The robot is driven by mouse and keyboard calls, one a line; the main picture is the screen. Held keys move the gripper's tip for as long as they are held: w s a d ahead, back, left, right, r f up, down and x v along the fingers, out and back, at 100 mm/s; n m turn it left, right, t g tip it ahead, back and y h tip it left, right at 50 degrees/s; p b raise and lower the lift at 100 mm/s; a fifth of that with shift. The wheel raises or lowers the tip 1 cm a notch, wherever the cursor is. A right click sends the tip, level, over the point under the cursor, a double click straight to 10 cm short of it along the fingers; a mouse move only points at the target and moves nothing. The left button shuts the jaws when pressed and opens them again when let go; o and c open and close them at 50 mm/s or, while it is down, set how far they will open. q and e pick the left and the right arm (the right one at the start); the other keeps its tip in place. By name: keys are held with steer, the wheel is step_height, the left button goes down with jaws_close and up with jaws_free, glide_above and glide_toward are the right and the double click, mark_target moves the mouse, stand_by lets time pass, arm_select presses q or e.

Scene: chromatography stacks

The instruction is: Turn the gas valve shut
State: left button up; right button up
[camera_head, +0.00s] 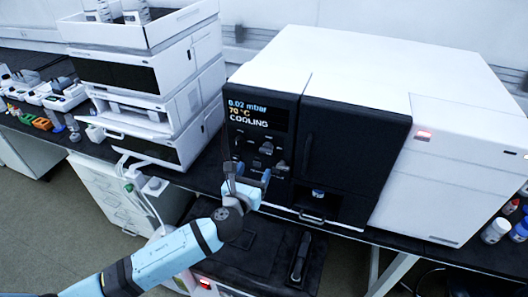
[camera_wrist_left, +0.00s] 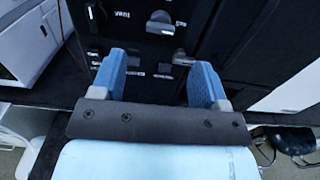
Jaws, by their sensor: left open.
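A black control panel (camera_head: 258,135) on the front of the white instrument carries several dark knobs and a display reading 0.02 mbar, 70 °C, COOLING. In the left wrist view, a round knob (camera_wrist_left: 160,22) with a grey handle sits at the top, and a smaller knob (camera_wrist_left: 96,16) stands beside a label like VENT. A light lever handle (camera_wrist_left: 183,58) shows lower, close to the right finger. The labels are too small to tell which one is the gas valve. My left gripper (camera_head: 250,176) is open and empty in front of the panel's lower part; its blue fingers (camera_wrist_left: 158,70) point at it.
A dark door (camera_head: 350,150) adjoins the panel on the right, with a small blue-capped vial (camera_head: 318,193) below. A stack of white modules (camera_head: 150,75) stands left. White bottles (camera_head: 495,231) stand at the right bench edge.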

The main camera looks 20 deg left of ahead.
mark_target(265, 152)
arm_select(q)
steer(key=w, duration=0.8)
steer(key=shift+w+d+p, duration=0.15)
steer(key=shift+w+p, duration=0.15)
steer(key=shift+p, duration=0.1)
steer(key=c, duration=0.9)
